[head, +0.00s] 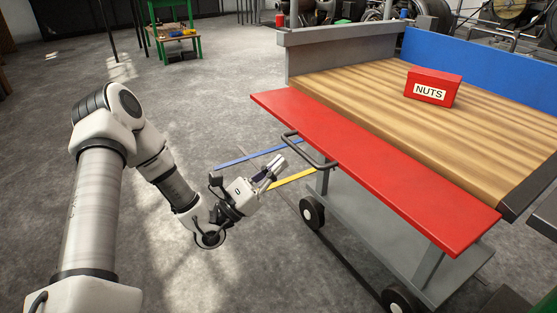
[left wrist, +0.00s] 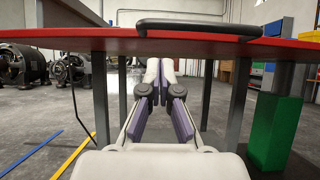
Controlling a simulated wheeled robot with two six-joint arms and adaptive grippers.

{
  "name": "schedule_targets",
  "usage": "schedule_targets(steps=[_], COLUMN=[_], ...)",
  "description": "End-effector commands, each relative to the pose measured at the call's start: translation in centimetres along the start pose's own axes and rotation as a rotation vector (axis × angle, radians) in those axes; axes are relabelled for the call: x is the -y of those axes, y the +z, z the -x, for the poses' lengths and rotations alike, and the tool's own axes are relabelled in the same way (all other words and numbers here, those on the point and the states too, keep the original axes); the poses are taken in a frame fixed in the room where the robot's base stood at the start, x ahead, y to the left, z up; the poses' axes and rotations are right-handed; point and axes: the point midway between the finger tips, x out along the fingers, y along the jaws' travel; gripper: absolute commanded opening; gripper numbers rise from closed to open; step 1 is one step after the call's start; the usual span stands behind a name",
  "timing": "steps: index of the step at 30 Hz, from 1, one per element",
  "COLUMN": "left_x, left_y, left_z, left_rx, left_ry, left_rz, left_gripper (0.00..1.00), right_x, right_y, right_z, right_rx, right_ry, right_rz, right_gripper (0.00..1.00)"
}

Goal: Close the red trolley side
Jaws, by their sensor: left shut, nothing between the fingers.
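The red trolley side (head: 370,165) is swung out flat, level with the wooden trolley top (head: 440,110). Its dark handle (head: 309,148) is on the outer edge. My left gripper (head: 273,172) is shut and empty, just outside that edge near the handle and apart from it in the head view. In the left wrist view the red side (left wrist: 95,40) crosses the top as a thin edge, with the handle (left wrist: 200,27) above. The left fingertips (left wrist: 163,68) appear below the red side there. My right gripper is not in view.
A red NUTS box (head: 432,87) sits on the trolley top. A blue side (head: 475,60) stands upright at the back and a grey one (head: 340,48) at the far end. Wheels (head: 312,212) and legs are below.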

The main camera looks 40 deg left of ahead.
Motion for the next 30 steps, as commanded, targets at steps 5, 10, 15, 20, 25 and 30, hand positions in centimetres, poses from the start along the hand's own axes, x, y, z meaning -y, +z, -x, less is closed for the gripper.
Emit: schedule_targets(steps=[5,10,15,20,25,30], left_x=[-0.1,-0.1,-0.1,-0.1,-0.1,-0.1], left_y=[2.0,2.3,2.2,2.5,3.4,3.5], left_z=[-1.7,-2.0,-2.0,-2.1,-2.7,-2.7], left_rx=[0.005,0.002,0.001,-0.004,-0.033,-0.056], left_ry=[0.003,0.003,0.002,0.002,0.003,0.003], left_rz=[0.000,0.001,0.001,0.001,0.002,0.002], left_gripper=[0.00,0.00,0.00,0.00,0.00,0.00], right_x=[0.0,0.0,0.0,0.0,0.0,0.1], right_y=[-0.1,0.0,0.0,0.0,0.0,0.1], right_z=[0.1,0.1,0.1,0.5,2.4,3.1], right_rx=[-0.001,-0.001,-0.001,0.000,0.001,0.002], right_ry=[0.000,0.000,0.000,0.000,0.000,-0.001], right_rz=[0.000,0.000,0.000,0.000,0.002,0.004], right_gripper=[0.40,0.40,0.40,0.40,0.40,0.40])
